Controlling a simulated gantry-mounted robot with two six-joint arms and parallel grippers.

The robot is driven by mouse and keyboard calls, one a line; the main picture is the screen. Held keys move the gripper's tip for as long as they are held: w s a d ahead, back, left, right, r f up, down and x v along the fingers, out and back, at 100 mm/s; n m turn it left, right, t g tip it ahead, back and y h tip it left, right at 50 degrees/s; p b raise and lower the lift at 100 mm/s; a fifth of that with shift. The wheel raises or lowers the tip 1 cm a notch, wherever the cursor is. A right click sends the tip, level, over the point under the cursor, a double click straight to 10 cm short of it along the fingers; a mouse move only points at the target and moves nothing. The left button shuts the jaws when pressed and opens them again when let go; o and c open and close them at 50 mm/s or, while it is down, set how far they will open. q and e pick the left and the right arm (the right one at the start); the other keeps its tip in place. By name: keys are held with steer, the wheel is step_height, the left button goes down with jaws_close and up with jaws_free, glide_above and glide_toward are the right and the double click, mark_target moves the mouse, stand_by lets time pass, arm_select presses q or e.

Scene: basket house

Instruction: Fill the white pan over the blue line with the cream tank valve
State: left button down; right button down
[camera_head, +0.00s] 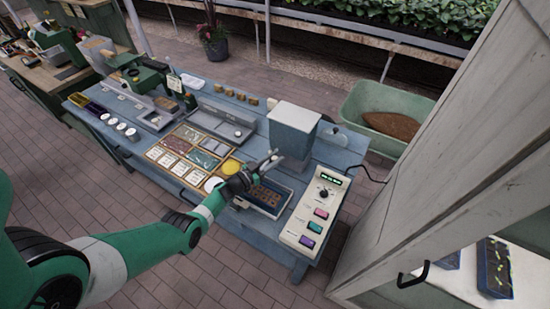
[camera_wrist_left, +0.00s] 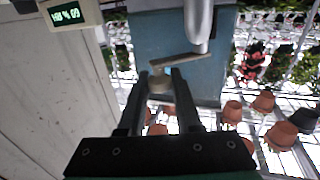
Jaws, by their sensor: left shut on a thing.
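A tall box tank (camera_head: 292,128) with a pale top stands on the blue table. My left gripper (camera_head: 273,160) is at its near side, in front of its lower part. In the left wrist view, a grey valve lever (camera_wrist_left: 182,59) crosses the blue-grey tank wall (camera_wrist_left: 155,35) near a pale pipe (camera_wrist_left: 198,18). No blue line can be made out. My right gripper is not in view.
A control box (camera_head: 315,213) with a lit green display and coloured buttons stands right of the gripper. A dark blue seed tray (camera_head: 265,195) lies just below the gripper. A framed card board (camera_head: 190,158) lies to the left. A grey wooden wall (camera_head: 440,150) borders the right.

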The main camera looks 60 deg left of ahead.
arm_select(q)
steer(key=c, duration=0.6)
jaws_free()
steer(key=shift+s, duration=0.1)
steer(key=shift+s+r+p, duration=0.1)
steer(key=shift+s+p, duration=0.2)
steer(key=shift+p, duration=0.05)
steer(key=p+v, duration=0.4)
steer(key=v, duration=0.7)
steer(key=shift+w+d, duration=0.1)
steer(key=shift+d, duration=0.05)
